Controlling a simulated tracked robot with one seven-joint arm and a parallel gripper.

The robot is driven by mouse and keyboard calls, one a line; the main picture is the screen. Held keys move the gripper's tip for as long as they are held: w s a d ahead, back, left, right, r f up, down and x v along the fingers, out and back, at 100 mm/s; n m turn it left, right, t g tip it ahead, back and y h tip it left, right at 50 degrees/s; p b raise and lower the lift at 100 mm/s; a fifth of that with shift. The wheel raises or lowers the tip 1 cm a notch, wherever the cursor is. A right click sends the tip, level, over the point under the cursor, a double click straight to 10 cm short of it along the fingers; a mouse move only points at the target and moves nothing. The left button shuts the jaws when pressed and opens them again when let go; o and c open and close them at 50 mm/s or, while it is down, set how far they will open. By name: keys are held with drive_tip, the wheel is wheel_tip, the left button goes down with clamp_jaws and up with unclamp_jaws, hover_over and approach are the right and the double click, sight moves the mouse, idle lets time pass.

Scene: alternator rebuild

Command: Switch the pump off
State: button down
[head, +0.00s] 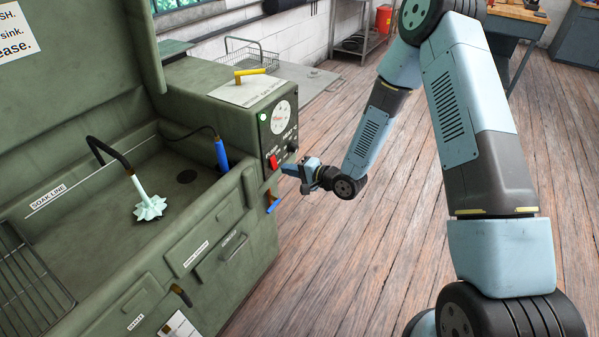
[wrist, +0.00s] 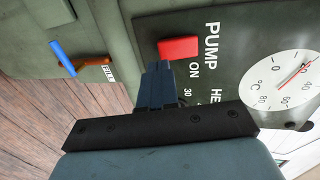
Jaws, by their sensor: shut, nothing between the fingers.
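The red pump switch (head: 272,161) is on the dark control panel at the end of the green wash tank. In the wrist view the red switch (wrist: 178,48) sits beside the words "PUMP" and "ON". My gripper (head: 286,169) is just to the right of the switch in the head view. In the wrist view my gripper's fingertips (wrist: 158,68) are closed together with nothing between them, right by the switch's lower left corner. I cannot tell whether they touch it. Which way the switch is tipped is not clear.
A dial (head: 281,117), a dark knob (head: 292,146) and a lit green lamp (head: 262,116) share the panel. A blue-handled valve (wrist: 62,55) sticks out nearby. The tank's basin (head: 190,178) holds a brush and hose. The wooden floor (head: 310,260) beside the tank is clear.

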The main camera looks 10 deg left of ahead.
drive_tip(key=shift+w+a+f, duration=0.2)
drive_tip(key=shift+w+a, duration=0.05)
drive_tip(key=shift+a, duration=0.35)
drive_tip(key=shift+f+t+y, duration=0.3)
drive_tip(key=shift+t+y, duration=0.1)
drive_tip(key=shift+y, duration=0.2)
drive_tip(key=y, duration=0.1)
drive_tip(key=f+t+y, duration=0.1)
drive_tip(key=y, duration=0.1)
drive_tip(key=shift+w+a, duration=0.15)
drive_tip(key=shift+a, duration=0.25)
drive_tip(key=shift+d+f, duration=0.1)
drive_tip(key=f+v, duration=0.1)
drive_tip(key=v, duration=1.2)
drive_tip(key=shift+d+f, duration=0.2)
drive_tip(key=shift+d, duration=0.05)
